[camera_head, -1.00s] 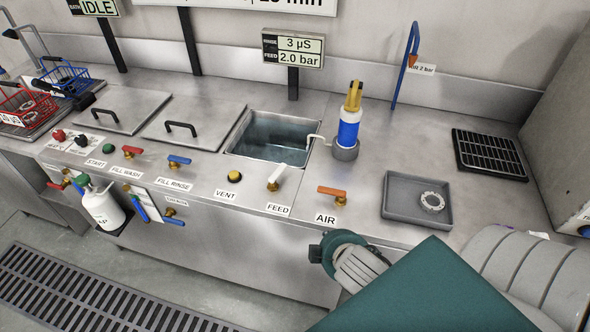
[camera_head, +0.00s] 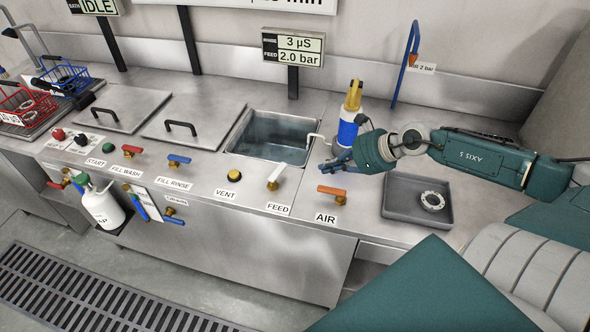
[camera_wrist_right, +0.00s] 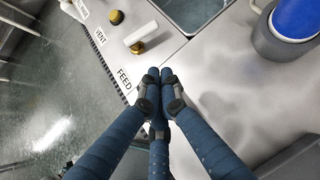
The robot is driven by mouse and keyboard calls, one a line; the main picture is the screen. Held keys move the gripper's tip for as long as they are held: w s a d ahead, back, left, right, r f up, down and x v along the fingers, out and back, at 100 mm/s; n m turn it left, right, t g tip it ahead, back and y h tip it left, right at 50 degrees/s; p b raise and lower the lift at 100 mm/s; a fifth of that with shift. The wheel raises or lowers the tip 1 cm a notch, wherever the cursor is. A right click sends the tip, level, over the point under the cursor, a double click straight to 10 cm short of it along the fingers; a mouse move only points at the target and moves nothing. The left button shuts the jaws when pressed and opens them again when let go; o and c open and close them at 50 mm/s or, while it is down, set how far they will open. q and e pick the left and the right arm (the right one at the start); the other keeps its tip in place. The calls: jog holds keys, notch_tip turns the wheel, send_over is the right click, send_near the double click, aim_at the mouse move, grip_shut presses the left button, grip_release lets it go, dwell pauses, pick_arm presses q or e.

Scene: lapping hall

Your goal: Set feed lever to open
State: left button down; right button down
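The feed lever is a white handle (camera_head: 277,177) on a brass valve, at the front of the bench behind the FEED label (camera_head: 278,208). In the right wrist view the white handle (camera_wrist_right: 140,34) lies beyond my fingertips, toward the upper left. My right gripper (camera_head: 334,163) is over the bench, to the right of the lever and apart from it. In the right wrist view its blue fingers (camera_wrist_right: 158,76) are drawn together at the tips, with nothing seen between them. My left gripper is not in view.
The orange AIR lever (camera_head: 332,191) sits close by on the right. An open sink (camera_head: 240,147) lies behind left. A yellow VENT button (camera_head: 234,176) is left of the lever. A grey tray (camera_head: 398,207) lies right.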

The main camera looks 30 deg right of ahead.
aim_at(278, 172)
jog(key=x, duration=1)
jog(key=shift+d, duration=0.1)
jog(key=shift+w+a+p, duration=0.2)
jog(key=shift+w, duration=0.35)
jog(key=shift+w+a+p, duration=0.2)
jog(key=shift+w+a, duration=0.05)
jog(key=shift+w, duration=0.3)
jog(key=shift+w+a+f, duration=0.1)
jog(key=shift+w+a, duration=0.2)
jog(key=shift+w, duration=0.25)
